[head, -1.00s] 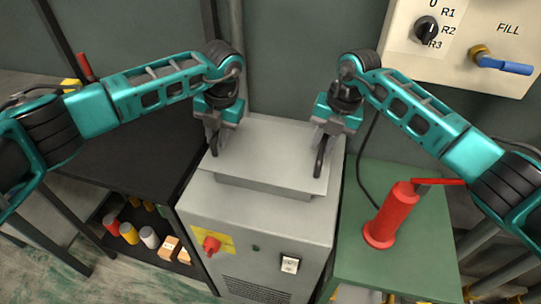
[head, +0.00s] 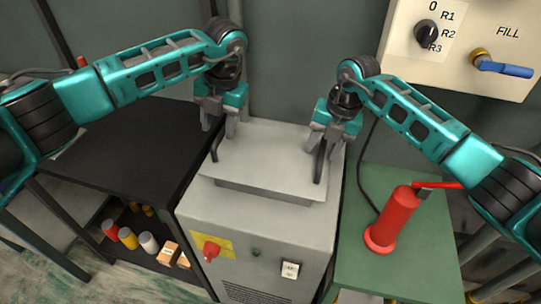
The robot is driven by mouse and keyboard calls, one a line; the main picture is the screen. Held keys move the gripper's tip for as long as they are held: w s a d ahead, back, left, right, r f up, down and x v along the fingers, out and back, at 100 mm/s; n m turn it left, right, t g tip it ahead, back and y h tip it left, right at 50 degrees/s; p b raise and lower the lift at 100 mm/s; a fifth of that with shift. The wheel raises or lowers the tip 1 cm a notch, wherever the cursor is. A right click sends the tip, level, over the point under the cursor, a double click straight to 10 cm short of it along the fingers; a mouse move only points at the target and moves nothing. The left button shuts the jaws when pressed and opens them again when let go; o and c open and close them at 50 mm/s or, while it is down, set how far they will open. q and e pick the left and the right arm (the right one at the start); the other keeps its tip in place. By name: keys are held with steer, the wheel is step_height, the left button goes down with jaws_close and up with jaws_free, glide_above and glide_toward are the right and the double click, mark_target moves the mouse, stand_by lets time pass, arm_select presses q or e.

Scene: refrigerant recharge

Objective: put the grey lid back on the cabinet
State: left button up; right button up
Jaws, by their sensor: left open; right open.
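The grey lid (head: 265,160) lies over the top of the grey cabinet (head: 250,222). A narrower grey block shows below its front edge, and I cannot tell whether the lid sits flush.
A red pump-like cylinder (head: 394,218) stands on the green table (head: 385,270) at right. A black bench (head: 130,160) stands at left, with cans and small boxes on its lower shelf. A panel with a dial (head: 427,33) and blue-handled valve (head: 503,69) hangs at upper right.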

steer(key=shift+d+r, duration=0.1)
steer(key=shift+r, duration=0.3)
arm_select(q)
step_height(320, 180, up, 6)
steer(key=d, duration=0.1)
steer(key=shift+s+r, duration=0.15)
arm_select(e)
step_height(320, 180, up, 11)
steer(key=d, duration=0.2)
steer(key=shift+s, duration=0.2)
arm_select(q)
steer(key=shift+d, duration=0.1)
arm_select(e)
steer(key=shift+s, duration=0.1)
